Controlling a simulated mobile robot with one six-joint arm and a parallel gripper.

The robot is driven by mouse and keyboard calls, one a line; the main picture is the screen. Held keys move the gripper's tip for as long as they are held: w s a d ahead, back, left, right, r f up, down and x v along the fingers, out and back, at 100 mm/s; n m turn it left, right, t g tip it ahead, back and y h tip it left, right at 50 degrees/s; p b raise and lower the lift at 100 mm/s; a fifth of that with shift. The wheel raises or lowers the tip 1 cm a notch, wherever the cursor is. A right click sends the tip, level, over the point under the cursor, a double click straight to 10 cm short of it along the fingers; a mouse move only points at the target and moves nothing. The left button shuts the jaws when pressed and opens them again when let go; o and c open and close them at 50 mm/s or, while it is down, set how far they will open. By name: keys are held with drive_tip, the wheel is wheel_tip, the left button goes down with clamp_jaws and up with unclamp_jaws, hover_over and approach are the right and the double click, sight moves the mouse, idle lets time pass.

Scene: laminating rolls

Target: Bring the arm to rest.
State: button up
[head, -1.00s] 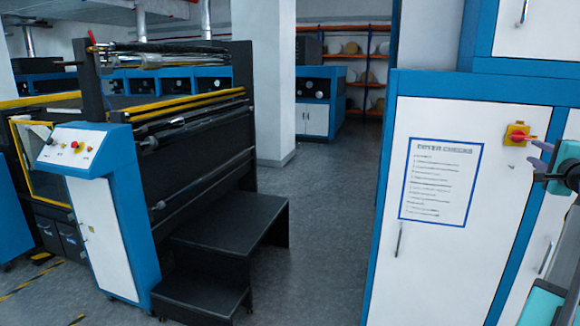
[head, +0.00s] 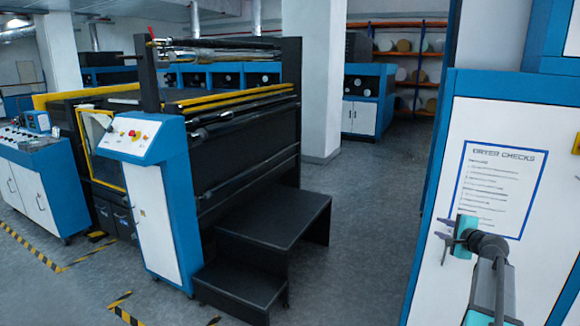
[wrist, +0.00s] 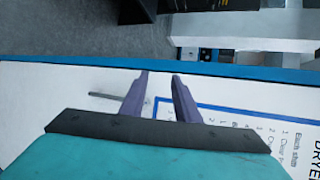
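My gripper (head: 443,234) shows at the right of the head view, in front of the white door of a blue-and-white cabinet (head: 473,104). Its teal wrist and grey arm come up from the bottom right. In the wrist view my gripper (wrist: 160,75) has two purple fingers apart, with nothing between them. Behind them are the cabinet door, its handle (wrist: 118,98) and the blue-framed sheet. I cannot tell how close the fingertips are to the door.
A checks sheet (head: 495,180) is on the cabinet door. A black roller machine (head: 245,150) with a control panel (head: 140,137) and black steps (head: 262,222) stands left. Clear grey floor (head: 365,215) lies between machine and cabinet. Shelves with rolls (head: 412,60) are at the back.

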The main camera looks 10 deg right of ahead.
drive_tip(key=w+a+f+n+g+y, duration=0.3)
drive_tip(key=a+f+y, duration=0.1)
drive_tip(key=a+f, duration=1.7)
drive_tip(key=s+a+f+n+g+y, duration=0.1)
drive_tip(key=s+a+f+n+g, duration=0.2)
drive_tip(key=a+f, duration=0.7)
drive_tip(key=s+a+f+n+g+y, duration=0.1)
drive_tip(key=s+a+f+n+g, duration=0.1)
drive_tip(key=s+a+f, duration=0.6)
drive_tip(key=s+a+f+n+g, duration=0.55)
drive_tip(key=s+a+f, duration=0.9)
drive_tip(key=s, duration=0.35)
drive_tip(key=s+d+f+n+g+h, duration=0.1)
drive_tip(key=s+d+n+g+h, duration=0.1)
drive_tip(key=s, duration=0.8)
drive_tip(key=s+d+f+n+g+h, duration=0.1)
drive_tip(key=s+n+g, duration=0.3)
drive_tip(key=s, duration=0.6)
drive_tip(key=shift+d+n+h, duration=0.6)
drive_tip(key=shift+d+n, duration=0.25)
drive_tip(key=shift+n, duration=0.2)
